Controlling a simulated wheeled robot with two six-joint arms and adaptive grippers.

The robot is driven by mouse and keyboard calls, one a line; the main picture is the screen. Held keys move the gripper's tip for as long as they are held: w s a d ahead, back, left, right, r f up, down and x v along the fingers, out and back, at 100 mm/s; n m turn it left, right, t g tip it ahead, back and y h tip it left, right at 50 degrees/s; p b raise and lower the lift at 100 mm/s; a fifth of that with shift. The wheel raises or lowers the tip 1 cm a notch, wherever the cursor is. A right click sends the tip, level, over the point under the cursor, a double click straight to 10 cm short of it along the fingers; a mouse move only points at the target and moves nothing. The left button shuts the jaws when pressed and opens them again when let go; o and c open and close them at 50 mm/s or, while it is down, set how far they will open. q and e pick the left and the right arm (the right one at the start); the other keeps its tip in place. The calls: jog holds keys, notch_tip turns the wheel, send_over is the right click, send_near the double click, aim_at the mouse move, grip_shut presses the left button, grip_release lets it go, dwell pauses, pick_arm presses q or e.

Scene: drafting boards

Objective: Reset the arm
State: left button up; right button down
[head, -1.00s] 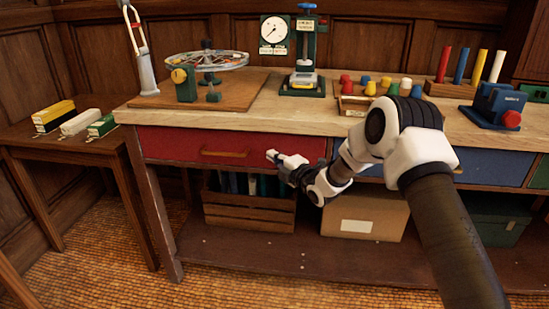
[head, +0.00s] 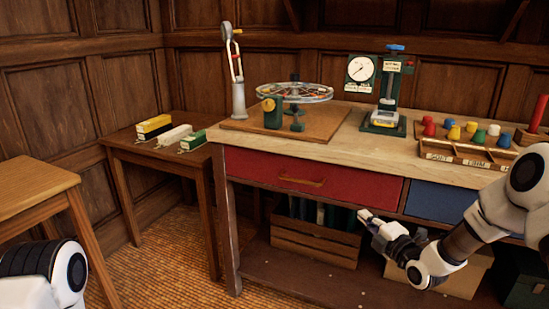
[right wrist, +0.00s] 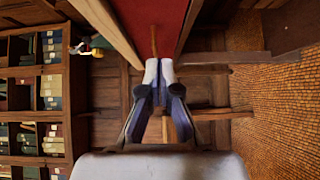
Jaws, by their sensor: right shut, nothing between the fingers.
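My right gripper (head: 365,214) is shut and empty. In the head view it shows just below the right part of the red drawer front (head: 365,191), to the right of the drawer's brass handle (head: 302,181). In the right wrist view the gripper's pale fingertips (right wrist: 159,70) are together, with the red surface (right wrist: 150,22) above them. The drawer looks closed. Part of my left arm shows at the lower left of the head view, but its gripper is out of view.
The workbench (head: 235,136) carries a wheel on a stand (head: 295,92), a dial gauge stand (head: 388,95) and coloured pegs. A crate (head: 315,243) stands below. A side table (head: 150,153) holds three boxes, and a stool (head: 35,190) is at left.

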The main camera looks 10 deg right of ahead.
jog(key=s+a+f+g, duration=0.3)
jog(key=s+a+f, duration=0.2)
jog(key=f, duration=0.5)
jog(key=s+a+f+g, duration=0.3)
jog(key=s+a+f, duration=0.25)
jog(key=f, duration=0.45)
jog(key=s+a+f+m+g+h, duration=0.15)
jog(key=s+f+m+g, duration=0.35)
jog(key=s+f, duration=0.6)
jog(key=s+d+m+g+h, duration=0.2)
jog(key=s+m+g, duration=0.4)
jog(key=s+m, duration=1.15)
jog(key=s+r+n+p, duration=0.1)
jog(key=r+p, duration=0.9)
jog(key=s+r+p, duration=0.2)
jog(key=r+p, duration=0.9)
jog(key=shift+s+n, duration=0.3)
jog(key=shift+n, duration=0.05)
jog(key=shift+a, duration=0.1)
